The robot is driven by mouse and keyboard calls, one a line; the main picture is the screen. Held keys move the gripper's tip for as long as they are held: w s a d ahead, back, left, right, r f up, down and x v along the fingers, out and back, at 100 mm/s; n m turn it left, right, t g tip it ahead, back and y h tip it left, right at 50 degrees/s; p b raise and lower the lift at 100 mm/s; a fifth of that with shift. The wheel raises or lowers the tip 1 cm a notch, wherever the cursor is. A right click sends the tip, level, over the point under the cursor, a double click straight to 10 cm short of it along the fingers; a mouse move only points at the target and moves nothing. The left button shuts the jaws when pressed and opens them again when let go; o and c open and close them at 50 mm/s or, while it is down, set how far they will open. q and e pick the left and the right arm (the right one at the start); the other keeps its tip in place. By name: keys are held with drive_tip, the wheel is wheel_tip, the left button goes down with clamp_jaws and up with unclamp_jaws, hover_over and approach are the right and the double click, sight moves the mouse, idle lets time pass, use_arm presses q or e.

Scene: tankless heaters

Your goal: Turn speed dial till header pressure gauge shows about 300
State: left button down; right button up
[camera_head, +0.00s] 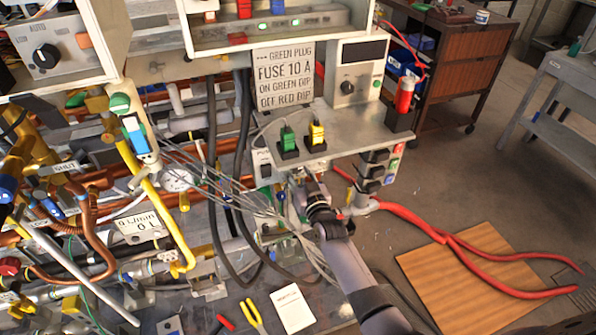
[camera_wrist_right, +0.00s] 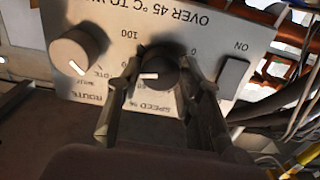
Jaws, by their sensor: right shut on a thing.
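The speed dial (camera_wrist_right: 158,66) is a dark round knob with a white pointer mark, on a light panel (camera_wrist_right: 150,20) lettered "SPEED %", upside down in the right wrist view. My right gripper (camera_wrist_right: 161,80) is shut on it, one finger on each side. In the head view my right gripper (camera_head: 308,190) is at the front underside of the grey control box, and the dial is hidden there. A round white-faced gauge (camera_head: 177,180) stands among the pipes to its left; its label and reading are too small to tell. My left gripper is not in view.
A second knob, marked "ROUTE" (camera_wrist_right: 78,52), and a dark rocker switch marked "ON" (camera_wrist_right: 234,73) flank the dial. Loose grey wires (camera_head: 270,215) and black hoses hang left of my right gripper.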

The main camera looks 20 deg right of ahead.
drive_tip(key=c, duration=0.4)
drive_tip(key=shift+m, duration=0.5)
drive_tip(key=o, duration=1.2)
drive_tip(key=s, duration=1.2)
drive_tip(key=shift+d, duration=0.2)
